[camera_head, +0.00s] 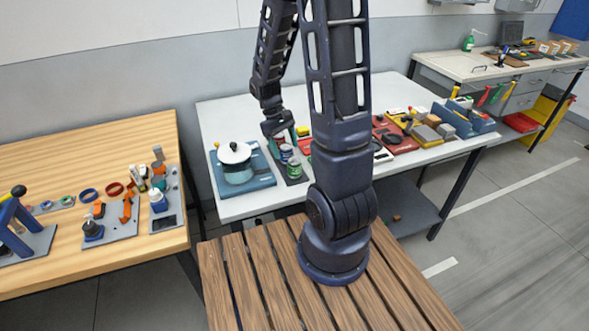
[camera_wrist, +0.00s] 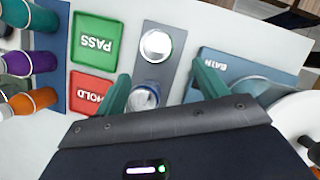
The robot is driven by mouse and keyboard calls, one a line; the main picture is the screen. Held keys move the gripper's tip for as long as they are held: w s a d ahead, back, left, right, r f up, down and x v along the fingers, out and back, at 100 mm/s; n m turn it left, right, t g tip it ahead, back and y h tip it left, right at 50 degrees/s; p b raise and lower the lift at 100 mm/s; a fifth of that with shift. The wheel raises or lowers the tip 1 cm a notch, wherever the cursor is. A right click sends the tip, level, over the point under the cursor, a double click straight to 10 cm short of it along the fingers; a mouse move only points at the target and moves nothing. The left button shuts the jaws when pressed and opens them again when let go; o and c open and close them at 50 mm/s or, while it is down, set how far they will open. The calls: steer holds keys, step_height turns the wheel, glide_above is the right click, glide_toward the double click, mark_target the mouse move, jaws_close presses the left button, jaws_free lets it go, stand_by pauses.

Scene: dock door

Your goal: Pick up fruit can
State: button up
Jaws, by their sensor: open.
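Two cans stand on a grey mat (camera_wrist: 174,73) on the white table. In the head view one is blue and white (camera_head: 286,152) and the other is green (camera_head: 294,169). In the wrist view both show silver tops: one can (camera_wrist: 156,44) stands farther out, and the other can (camera_wrist: 144,95) is close to my gripper, partly hidden by its body. I cannot read a label that tells which is the fruit can. My gripper (camera_wrist: 163,72) is open above the mat, its green fingers on either side of the cans; nothing is visibly held.
A pot with a white lid (camera_head: 235,155) stands on a blue board (camera_wrist: 262,66) beside the mat. Green PASS (camera_wrist: 95,41) and red HOLD (camera_wrist: 92,88) plates lie on the other side. Colored bottles (camera_wrist: 28,102) stand beyond them. A wooden table (camera_head: 60,135) with tools is at left.

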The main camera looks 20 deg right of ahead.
mark_target(294, 168)
steer(key=x, duration=0.3)
steer(key=shift+s+d+f, duration=0.1)
steer(key=shift+s+f, duration=0.05)
steer(key=shift+f, duration=0.2)
steer(key=shift+s+x, duration=0.2)
steer(key=shift+x, duration=2.4)
steer(key=shift+d+r, duration=0.1)
steer(key=shift+d, duration=0.05)
steer(key=c, duration=1.1)
